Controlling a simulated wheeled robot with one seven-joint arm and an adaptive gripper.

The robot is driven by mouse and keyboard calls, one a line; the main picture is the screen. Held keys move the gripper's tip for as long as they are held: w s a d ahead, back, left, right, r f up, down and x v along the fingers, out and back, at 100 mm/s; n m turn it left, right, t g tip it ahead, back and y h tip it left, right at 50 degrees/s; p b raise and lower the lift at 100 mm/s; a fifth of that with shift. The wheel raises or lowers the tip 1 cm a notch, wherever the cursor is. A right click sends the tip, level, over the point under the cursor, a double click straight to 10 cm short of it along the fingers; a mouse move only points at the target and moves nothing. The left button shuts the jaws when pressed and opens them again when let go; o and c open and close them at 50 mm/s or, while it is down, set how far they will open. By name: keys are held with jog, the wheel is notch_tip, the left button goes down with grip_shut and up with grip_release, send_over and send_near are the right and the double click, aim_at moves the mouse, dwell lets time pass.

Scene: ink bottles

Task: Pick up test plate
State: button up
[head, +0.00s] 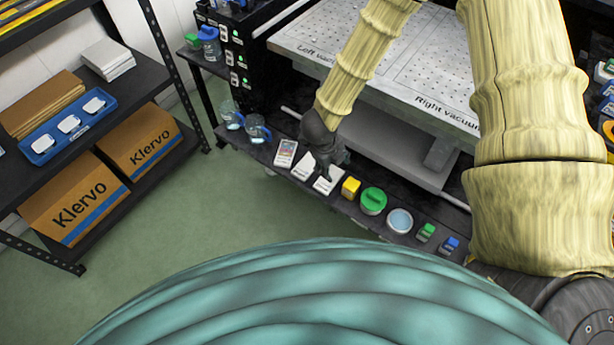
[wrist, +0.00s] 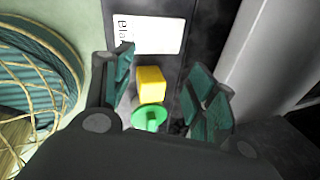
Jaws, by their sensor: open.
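My gripper (head: 326,170) is open above the front bench strip in the head view, over the white cards. In the wrist view my gripper (wrist: 162,66) has its two green-padded fingers spread apart with nothing held. A flat white card (wrist: 150,33), its printed text cut off but starting like "Pla", lies beyond the fingertips; it may be the test plate. The head view shows a white card (head: 328,185) partly under my gripper and another (head: 303,168) just left of it. Their print is too small to read there. A yellow block (wrist: 150,85) shows between the fingers.
Along the strip stand the yellow block (head: 350,188), a green-lidded round container (head: 373,201), a pale blue dish (head: 400,221) and small green (head: 426,232) and blue (head: 449,244) items. A picture card (head: 285,153) and blue-lidded jugs (head: 257,129) are left. A perforated vacuum plate (head: 400,60) is behind.

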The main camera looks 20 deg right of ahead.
aim_at(306, 166)
jog(key=w+a+r+m+g+y+b, duration=0.1)
jog(key=w+a+m+y+b, duration=0.15)
jog(key=w+m+b, duration=0.4)
jog(key=w+a+m+y+b, duration=0.1)
jog(key=w+a+m+b, duration=0.2)
jog(key=m, duration=0.6)
jog(key=shift+h, duration=0.25)
notch_tip(306, 166, down, 5)
jog(key=shift+s+d+f+b, duration=0.1)
jog(key=shift+s+b, duration=0.05)
jog(key=shift+b, duration=0.35)
jog(key=shift+s+a+f+b, duration=0.15)
jog(key=shift+f+b, duration=0.15)
jog(key=shift+f, duration=1)
jog(key=shift+s+a+f+b, duration=0.1)
jog(key=shift+f+b, duration=0.15)
jog(key=shift+f, duration=1)
jog(key=shift+c, duration=0.2)
jog(key=c, duration=0.7)
